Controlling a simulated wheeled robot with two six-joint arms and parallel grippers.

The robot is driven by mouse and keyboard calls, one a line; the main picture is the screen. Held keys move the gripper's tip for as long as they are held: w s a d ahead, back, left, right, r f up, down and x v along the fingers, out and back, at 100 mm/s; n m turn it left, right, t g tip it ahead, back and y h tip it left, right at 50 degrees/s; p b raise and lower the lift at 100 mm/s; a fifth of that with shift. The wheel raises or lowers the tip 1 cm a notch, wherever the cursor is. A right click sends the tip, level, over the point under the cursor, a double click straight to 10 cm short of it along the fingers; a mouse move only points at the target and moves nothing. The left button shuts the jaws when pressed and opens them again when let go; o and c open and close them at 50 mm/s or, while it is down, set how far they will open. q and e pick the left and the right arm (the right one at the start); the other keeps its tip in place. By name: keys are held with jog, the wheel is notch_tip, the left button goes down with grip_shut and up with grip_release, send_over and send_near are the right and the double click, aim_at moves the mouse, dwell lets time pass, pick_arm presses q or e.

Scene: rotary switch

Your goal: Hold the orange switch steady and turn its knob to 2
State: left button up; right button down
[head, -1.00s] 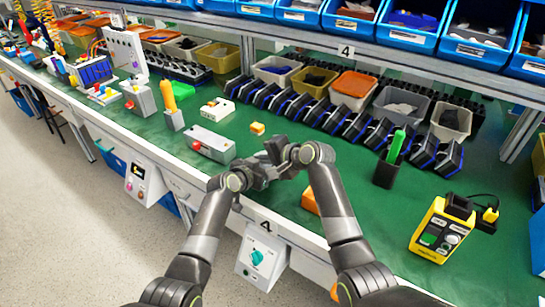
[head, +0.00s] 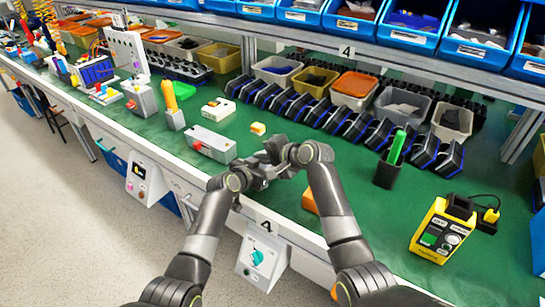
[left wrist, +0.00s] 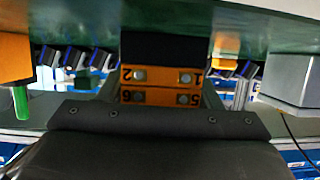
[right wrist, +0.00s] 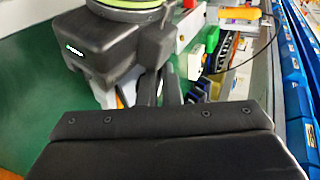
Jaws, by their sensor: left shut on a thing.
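The orange switch (left wrist: 160,96) shows in the left wrist view as an orange block with screw terminals marked 2, 1, 6 and 5. My left gripper (head: 259,173) is shut on it above the table's front edge. In the head view the grippers hide the switch, and I cannot make out its knob. My right gripper (head: 277,151) is close against the left one, just behind it. The right wrist view shows its dark fingers (right wrist: 158,88) beside the left gripper; how far apart they are and whether they touch the switch is unclear.
An orange block (head: 309,201) lies partly behind my right arm. A small orange-yellow block (head: 258,128) and a grey box with a red button (head: 211,144) lie left. A black holder with a green tool (head: 388,172) and a yellow device (head: 441,229) stand right. Black bins line the back.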

pick_arm(q)
jog(key=shift+s+d+r, duration=0.1)
jog(key=shift+s+d, duration=0.05)
jog(key=shift+d, duration=0.3)
pick_arm(e)
jog(key=shift+a, duration=0.2)
pick_arm(q)
jog(key=shift+a, duration=0.1)
pick_arm(e)
jog(key=shift+w+d, duration=0.45)
jog(key=shift+d, duration=0.15)
jog(key=shift+s+d+r, duration=0.2)
jog(key=shift+d+r, duration=0.05)
jog(key=shift+d, duration=0.25)
pick_arm(q)
jog(key=shift+a+f, duration=0.2)
pick_arm(e)
jog(key=v, duration=1.1)
jog(key=shift+s+a, duration=0.25)
jog(key=shift+a, duration=0.05)
jog(key=shift+r, duration=0.1)
pick_arm(q)
jog(key=o, duration=1.2)
jog(key=shift+r, duration=0.1)
jog(key=shift+v, duration=5.95)
